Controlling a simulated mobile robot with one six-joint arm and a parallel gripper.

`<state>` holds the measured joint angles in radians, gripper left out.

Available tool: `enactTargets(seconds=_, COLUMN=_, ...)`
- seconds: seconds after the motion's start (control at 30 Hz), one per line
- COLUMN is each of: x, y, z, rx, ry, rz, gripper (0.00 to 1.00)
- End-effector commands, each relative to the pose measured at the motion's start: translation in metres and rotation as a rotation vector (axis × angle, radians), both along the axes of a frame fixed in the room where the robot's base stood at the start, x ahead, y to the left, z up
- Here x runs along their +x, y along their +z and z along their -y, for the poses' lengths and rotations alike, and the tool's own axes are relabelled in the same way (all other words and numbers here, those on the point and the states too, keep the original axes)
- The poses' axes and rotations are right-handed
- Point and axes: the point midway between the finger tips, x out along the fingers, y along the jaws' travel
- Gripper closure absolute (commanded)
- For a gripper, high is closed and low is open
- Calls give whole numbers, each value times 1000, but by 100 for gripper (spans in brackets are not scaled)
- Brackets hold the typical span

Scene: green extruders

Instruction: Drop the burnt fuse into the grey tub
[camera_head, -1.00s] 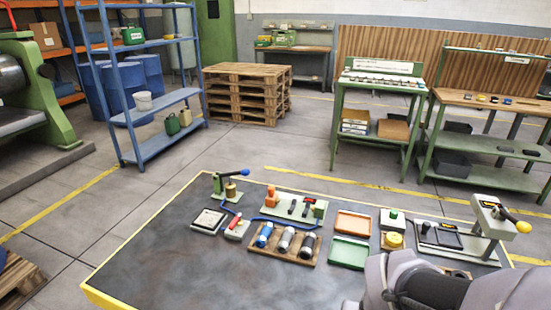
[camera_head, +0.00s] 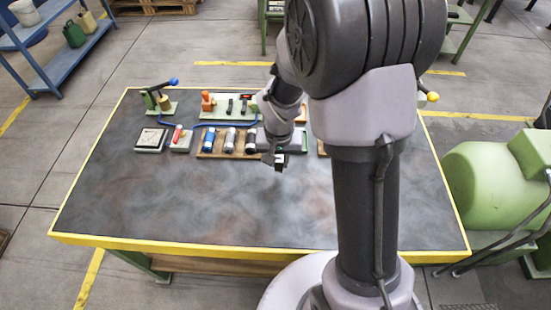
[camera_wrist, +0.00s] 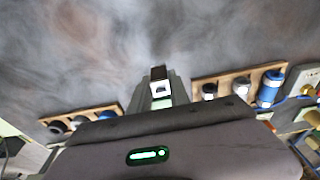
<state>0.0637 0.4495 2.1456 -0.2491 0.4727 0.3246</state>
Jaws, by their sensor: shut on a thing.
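My gripper (camera_head: 277,163) hangs over the dark worktable, just in front of the row of items. In the wrist view my gripper (camera_wrist: 160,88) is shut on a small piece with a dark end and a white side, which I take for the burnt fuse (camera_wrist: 159,73). In the head view the held piece is tiny and partly hidden by the fingers. I cannot make out a grey tub in either view. My arm hides the right part of the table.
A wooden rack (camera_head: 206,155) with blue, white and dark cylinders stands left of my gripper. The table's front half (camera_head: 190,205) is bare. A green machine (camera_head: 490,190) stands right of the table.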

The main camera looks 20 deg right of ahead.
Motion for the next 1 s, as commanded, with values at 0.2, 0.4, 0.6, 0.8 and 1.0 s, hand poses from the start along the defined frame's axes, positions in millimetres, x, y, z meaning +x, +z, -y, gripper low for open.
enactTargets(seconds=0.2, x=8, y=-36, z=-1, rx=0, ry=1, rz=-2, gripper=100)
enactTargets(seconds=0.4, x=8, y=-35, z=0, rx=0, ry=0, rz=0, gripper=100)
enactTargets(seconds=0.6, x=8, y=-39, z=0, rx=0, ry=0, rz=0, gripper=74)
enactTargets(seconds=0.8, x=8, y=-38, z=0, rx=0, ry=0, rz=0, gripper=56)
enactTargets(seconds=1.0, x=8, y=-36, z=0, rx=0, ry=0, rz=0, gripper=56)
